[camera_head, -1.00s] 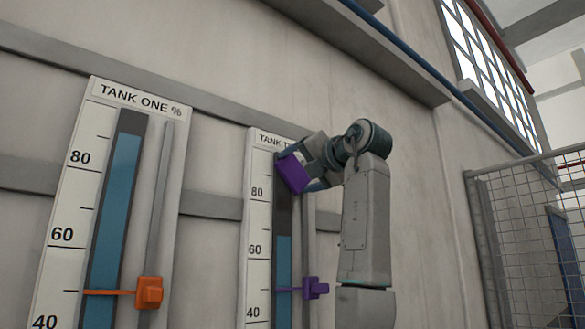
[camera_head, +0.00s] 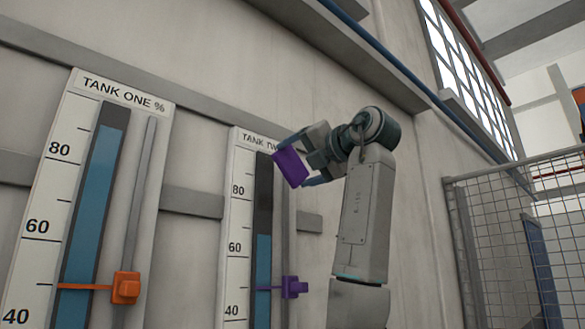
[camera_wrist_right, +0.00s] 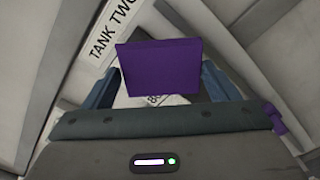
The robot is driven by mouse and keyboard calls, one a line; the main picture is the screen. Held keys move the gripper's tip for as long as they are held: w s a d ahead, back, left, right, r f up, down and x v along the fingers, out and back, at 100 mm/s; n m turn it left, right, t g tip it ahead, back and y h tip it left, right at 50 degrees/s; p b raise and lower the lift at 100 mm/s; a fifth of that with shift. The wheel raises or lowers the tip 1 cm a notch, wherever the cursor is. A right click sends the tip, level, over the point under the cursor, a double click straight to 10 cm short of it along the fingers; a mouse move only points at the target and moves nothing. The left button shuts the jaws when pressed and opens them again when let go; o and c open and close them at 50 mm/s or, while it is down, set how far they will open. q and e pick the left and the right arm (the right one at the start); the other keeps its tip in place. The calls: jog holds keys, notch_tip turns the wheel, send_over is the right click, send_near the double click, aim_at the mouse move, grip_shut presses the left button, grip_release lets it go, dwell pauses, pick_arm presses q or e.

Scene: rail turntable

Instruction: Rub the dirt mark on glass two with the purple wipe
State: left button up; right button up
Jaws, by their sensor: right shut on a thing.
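The purple wipe (camera_head: 291,168) is a small block in my right gripper (camera_head: 302,166), which is shut on it. In the right wrist view the wipe (camera_wrist_right: 158,68) sits between the two fingers and covers much of the gauge behind. The tank two gauge glass (camera_head: 262,240) is a dark tube with blue liquid to a little above 60. The wipe is in front of the upper right part of this gauge. I cannot tell whether it touches the glass. No dirt mark can be made out. My left gripper is not in view.
The tank one gauge (camera_head: 105,180) stands to the left with an orange slider (camera_head: 126,288). A purple slider (camera_head: 294,287) is on the tank two gauge below my gripper. A mesh fence (camera_head: 500,230) stands at the right. A ledge (camera_head: 330,60) runs above.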

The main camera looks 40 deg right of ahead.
dwell(0.3)
jog(key=shift+s+d, duration=0.1)
jog(key=shift+s, duration=1.5)
jog(key=shift+w+f, duration=0.1)
jog(key=shift+w, duration=0.1)
jog(key=a+f, duration=0.2)
jog(key=f, duration=0.1)
jog(key=a+f, duration=0.1)
jog(key=f, duration=0.1)
jog(key=shift+a+f, duration=0.2)
jog(key=shift+a, duration=0.2)
jog(key=shift+w+a+f+p, duration=0.15)
jog(key=shift+w+p, duration=0.1)
jog(key=shift+w, duration=0.75)
jog(key=shift+w+a+f+p, duration=0.1)
jog(key=shift+w+p, duration=0.2)
jog(key=shift+w, duration=0.75)
jog(key=shift+w+a+f+p, duration=0.15)
jog(key=shift+w+p, duration=0.1)
jog(key=shift+w, duration=0.75)
jog(key=shift+r, duration=0.1)
